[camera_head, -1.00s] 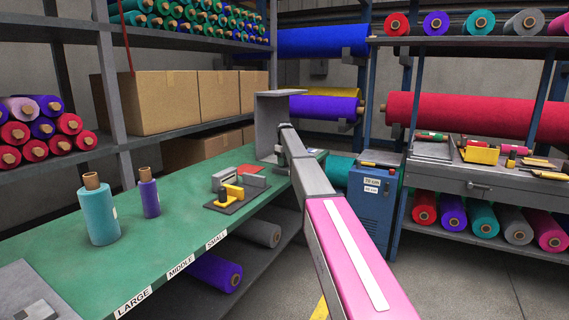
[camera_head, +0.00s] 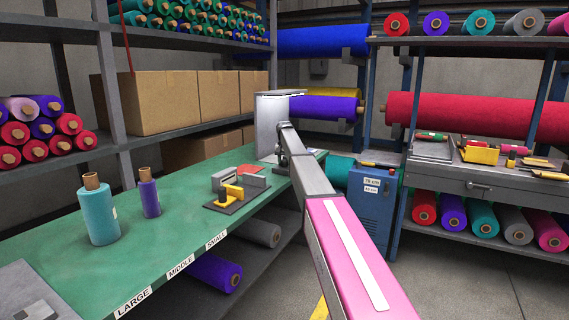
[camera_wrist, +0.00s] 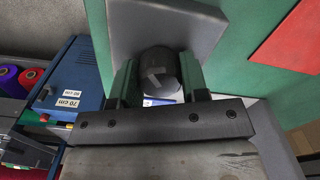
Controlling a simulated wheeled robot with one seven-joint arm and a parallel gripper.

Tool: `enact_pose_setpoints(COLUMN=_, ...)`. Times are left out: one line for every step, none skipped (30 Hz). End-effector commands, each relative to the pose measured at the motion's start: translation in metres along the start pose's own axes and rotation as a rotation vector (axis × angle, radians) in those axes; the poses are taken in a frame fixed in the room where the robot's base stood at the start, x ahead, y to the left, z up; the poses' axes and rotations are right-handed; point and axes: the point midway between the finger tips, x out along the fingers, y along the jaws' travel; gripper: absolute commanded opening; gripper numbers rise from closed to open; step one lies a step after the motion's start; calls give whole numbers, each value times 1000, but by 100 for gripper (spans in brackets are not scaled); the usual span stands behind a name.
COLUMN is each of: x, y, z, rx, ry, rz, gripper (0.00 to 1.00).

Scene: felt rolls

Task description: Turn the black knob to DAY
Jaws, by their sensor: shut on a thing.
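The black knob (camera_wrist: 158,72) is in the wrist view, with a pale angled mark on its face. My gripper (camera_wrist: 157,84) is shut on the knob, one finger on each side. Behind the knob is a grey plate (camera_wrist: 200,22). A small white and blue label shows partly below the knob; its words cannot be read. In the head view, my arm reaches to a grey box (camera_head: 268,120) at the far end of the green table; the knob and fingertips are hidden there.
The green table (camera_head: 185,215) carries a teal roll (camera_head: 98,212), a purple roll (camera_head: 149,195) and a yellow-handled tool (camera_head: 230,193). A red sheet (camera_wrist: 290,42) lies near the knob. A blue cabinet (camera_head: 371,205) stands to the right of my arm.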

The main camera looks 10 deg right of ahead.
Motion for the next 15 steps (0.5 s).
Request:
enact_pose_setpoints(x=1, y=0, z=0, rx=23, ry=-1, rz=0, gripper=17)
enact_pose_setpoints(x=1, y=0, z=0, rx=36, ry=-1, rz=0, gripper=17)
enact_pose_setpoints(x=1, y=0, z=0, rx=52, ry=-1, rz=0, gripper=17)
enact_pose_setpoints(x=1, y=0, z=0, rx=62, ry=-1, rz=0, gripper=17)
enact_pose_setpoints(x=1, y=0, z=0, rx=73, ry=-1, rz=0, gripper=17)
enact_pose_setpoints(x=1, y=0, z=0, rx=84, ry=-1, rz=0, gripper=17)
enact_pose_setpoints(x=1, y=0, z=0, rx=91, ry=-1, rz=0, gripper=17)
enact_pose_setpoints(x=1, y=0, z=0, rx=97, ry=-1, rz=0, gripper=17)
enact_pose_setpoints(x=1, y=0, z=0, rx=105, ry=-1, rz=0, gripper=17)
enact_pose_setpoints(x=1, y=0, z=0, rx=109, ry=-1, rz=0, gripper=17)
enact_pose_setpoints(x=1, y=0, z=0, rx=113, ry=-1, rz=0, gripper=17)
enact_pose_setpoints(x=1, y=0, z=0, rx=116, ry=-1, rz=0, gripper=17)
enact_pose_setpoints(x=1, y=0, z=0, rx=118, ry=-1, rz=0, gripper=17)
enact_pose_setpoints(x=1, y=0, z=0, rx=119, ry=-1, rz=0, gripper=17)
enact_pose_setpoints(x=1, y=0, z=0, rx=120, ry=-1, rz=0, gripper=17)
